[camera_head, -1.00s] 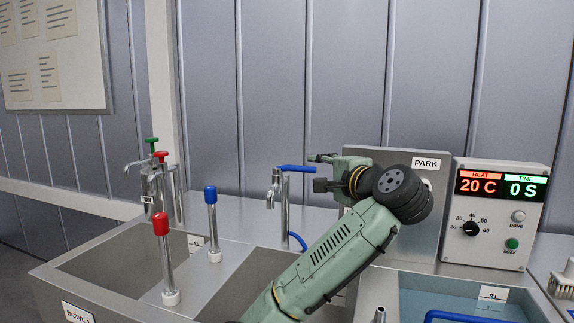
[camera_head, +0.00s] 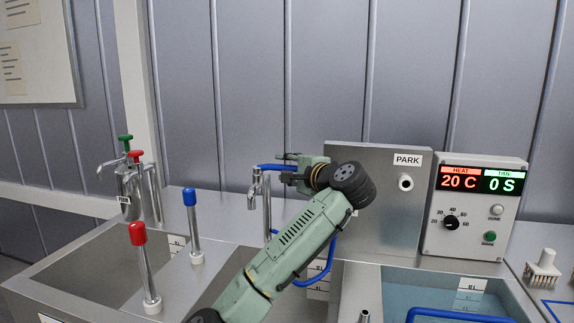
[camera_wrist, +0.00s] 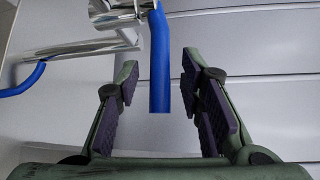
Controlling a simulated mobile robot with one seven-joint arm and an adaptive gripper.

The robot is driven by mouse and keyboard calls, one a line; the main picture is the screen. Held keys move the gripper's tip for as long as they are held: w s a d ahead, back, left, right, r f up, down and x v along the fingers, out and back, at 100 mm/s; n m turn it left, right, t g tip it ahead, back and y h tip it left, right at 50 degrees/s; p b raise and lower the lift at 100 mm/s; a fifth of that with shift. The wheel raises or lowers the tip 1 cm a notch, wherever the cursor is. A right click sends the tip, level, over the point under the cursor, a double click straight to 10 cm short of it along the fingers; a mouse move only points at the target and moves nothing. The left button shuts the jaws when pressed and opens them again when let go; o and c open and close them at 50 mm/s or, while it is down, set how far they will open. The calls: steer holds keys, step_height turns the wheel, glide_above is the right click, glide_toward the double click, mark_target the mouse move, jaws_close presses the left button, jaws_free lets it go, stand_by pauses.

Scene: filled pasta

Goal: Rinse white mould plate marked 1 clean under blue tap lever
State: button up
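The blue tap lever (camera_head: 270,167) sits on top of a chrome tap (camera_head: 256,185) over the sinks. My gripper (camera_head: 285,168) is at the lever's free end. In the wrist view the blue lever (camera_wrist: 160,65) reaches between the two open fingers of my gripper (camera_wrist: 160,88), with a gap on both sides. The fingers hold nothing. I cannot make out a white mould plate marked 1; no number on the small white pieces in the basins is readable.
A steel panel marked PARK (camera_head: 375,205) and a control box (camera_head: 478,205) reading 20 C and 0 S stand right of my arm. A blue-topped post (camera_head: 190,200) and a red-topped post (camera_head: 140,240) stand left. A water bath (camera_head: 430,295) is at front right.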

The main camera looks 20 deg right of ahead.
steer(key=shift+w, duration=0.15)
steer(key=shift+c, duration=0.2)
jaws_close()
steer(key=shift+f, duration=0.1)
stand_by(0.6)
